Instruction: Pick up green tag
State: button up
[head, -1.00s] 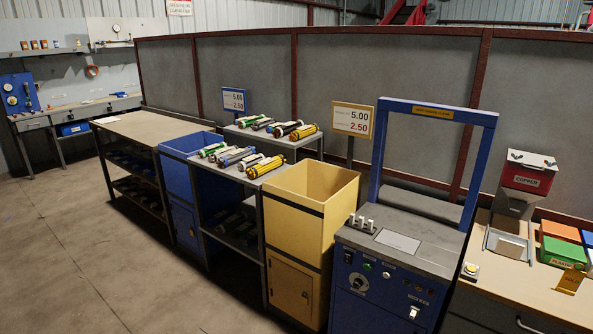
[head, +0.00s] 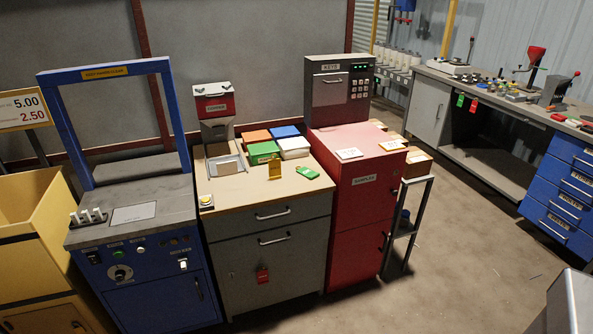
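A small green tag (head: 460,100) hangs at the front edge of the grey workbench in the upper right of the head view. A red tag (head: 474,105) hangs just to its right. A flat green piece (head: 308,172) lies on the tan counter in the middle; it is too small to tell whether it is a tag. My gripper is not in view, so its state and distance to these things are hidden.
A red cabinet (head: 366,210) stands right of the grey drawer unit (head: 245,272), which has another red tag (head: 262,274). The workbench (head: 437,78) is beyond it, with blue drawers (head: 560,195) at right. Bare floor (head: 450,255) lies between.

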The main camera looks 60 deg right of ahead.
aim_at(306, 172)
jog(key=z, duration=4.65)
jog(key=i, duration=0.15)
jog(key=u, duration=3)
jog(key=i, duration=0.55)
jog(key=z, duration=0.25)
jog(key=k, duration=0.55)
jog(key=u, duration=0.05)
